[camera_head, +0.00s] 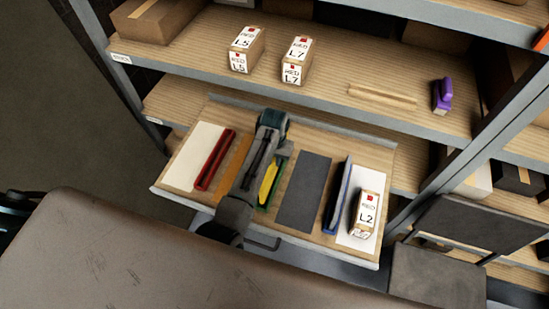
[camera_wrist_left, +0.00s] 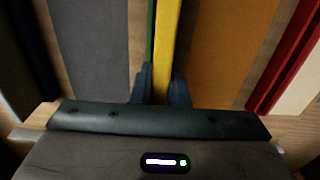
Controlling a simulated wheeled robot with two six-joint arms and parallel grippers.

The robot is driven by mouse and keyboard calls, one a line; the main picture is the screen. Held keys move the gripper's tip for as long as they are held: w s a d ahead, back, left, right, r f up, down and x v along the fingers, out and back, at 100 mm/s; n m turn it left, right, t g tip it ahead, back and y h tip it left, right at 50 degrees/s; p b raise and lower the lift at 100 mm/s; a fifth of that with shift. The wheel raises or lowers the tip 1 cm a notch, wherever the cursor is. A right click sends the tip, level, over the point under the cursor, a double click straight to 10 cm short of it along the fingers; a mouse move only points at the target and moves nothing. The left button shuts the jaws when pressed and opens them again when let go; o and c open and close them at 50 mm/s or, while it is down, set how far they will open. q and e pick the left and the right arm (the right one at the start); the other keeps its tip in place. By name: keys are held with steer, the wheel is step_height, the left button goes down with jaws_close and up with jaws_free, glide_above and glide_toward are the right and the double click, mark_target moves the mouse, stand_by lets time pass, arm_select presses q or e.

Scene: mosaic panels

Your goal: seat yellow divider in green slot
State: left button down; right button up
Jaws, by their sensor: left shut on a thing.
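The yellow divider (camera_head: 268,182) is a thin upright strip lying lengthwise over the pull-out shelf. The green slot (camera_head: 263,208) shows as a narrow green edge along it. Whether the divider's lower edge is inside the slot is hidden. My right gripper is not in view.
On the shelf (camera_head: 155,189) are a red divider (camera_head: 214,160), an orange strip (camera_head: 235,158), a dark grey strip (camera_head: 302,190), a blue divider (camera_head: 336,197) and an L2 box (camera_head: 366,213). The shelf above (camera_head: 200,55) holds L5 and L7 boxes and a purple object (camera_head: 441,95).

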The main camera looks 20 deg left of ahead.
arm_select(q)
steer(key=shift+f+b, duration=1.05)
steer(key=shift+f, duration=1.3)
steer(key=c, duration=1.3)
jaws_free()
step_height(320, 180, up, 11)
steer(key=shift+f+b, duration=0.1)
steer(key=shift+b, duration=1.1)
